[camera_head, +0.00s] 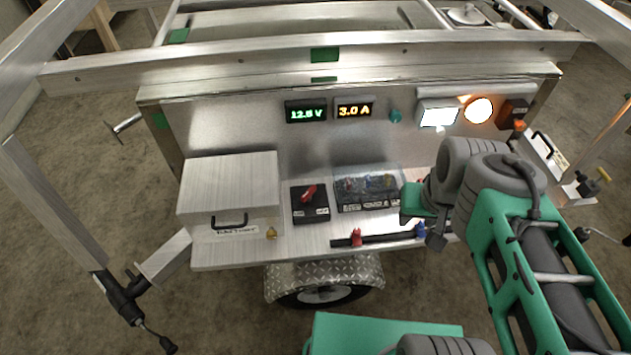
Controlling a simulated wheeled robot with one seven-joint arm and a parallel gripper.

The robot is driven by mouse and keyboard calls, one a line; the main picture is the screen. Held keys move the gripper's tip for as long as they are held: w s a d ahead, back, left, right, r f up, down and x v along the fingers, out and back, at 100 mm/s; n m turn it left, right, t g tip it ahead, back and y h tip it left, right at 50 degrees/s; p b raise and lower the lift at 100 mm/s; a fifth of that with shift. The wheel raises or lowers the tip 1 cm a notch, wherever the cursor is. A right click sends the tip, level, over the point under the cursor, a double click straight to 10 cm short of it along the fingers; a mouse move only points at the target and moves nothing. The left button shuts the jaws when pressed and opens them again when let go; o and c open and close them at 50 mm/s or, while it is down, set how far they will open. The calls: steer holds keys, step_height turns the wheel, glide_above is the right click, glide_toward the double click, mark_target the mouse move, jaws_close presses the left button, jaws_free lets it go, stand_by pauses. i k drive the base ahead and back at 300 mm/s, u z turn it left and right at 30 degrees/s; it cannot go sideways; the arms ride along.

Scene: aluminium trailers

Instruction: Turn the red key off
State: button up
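The red key (308,192) sits on top of a small black switch box (310,210) on the trailer's metal shelf. Its handle lies at a slant, pointing up and to the right. Small white labels on the box are too small to read. My gripper (436,240) is at the end of the green and grey arm, right of the key and clearly apart from it, over the right part of the shelf. The wrist hides most of it, and its fingers cannot be made out.
A clear-covered fuse box (367,190) stands right of the switch box. A black bar with red and blue terminals (356,238) lies in front. A metal toolbox (230,185) stands left. Displays (306,112) read 12.5 V and 3.0 A. A white lamp (438,115) and orange lamp (478,110) are lit.

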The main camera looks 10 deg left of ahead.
mark_target(306, 196)
steer(key=i, duration=0.25)
steer(key=u, duration=1)
steer(key=k, duration=0.35)
steer(key=u, duration=2.55)
steer(key=k, duration=0.9)
steer(key=z, duration=0.85)
steer(key=i, duration=1)
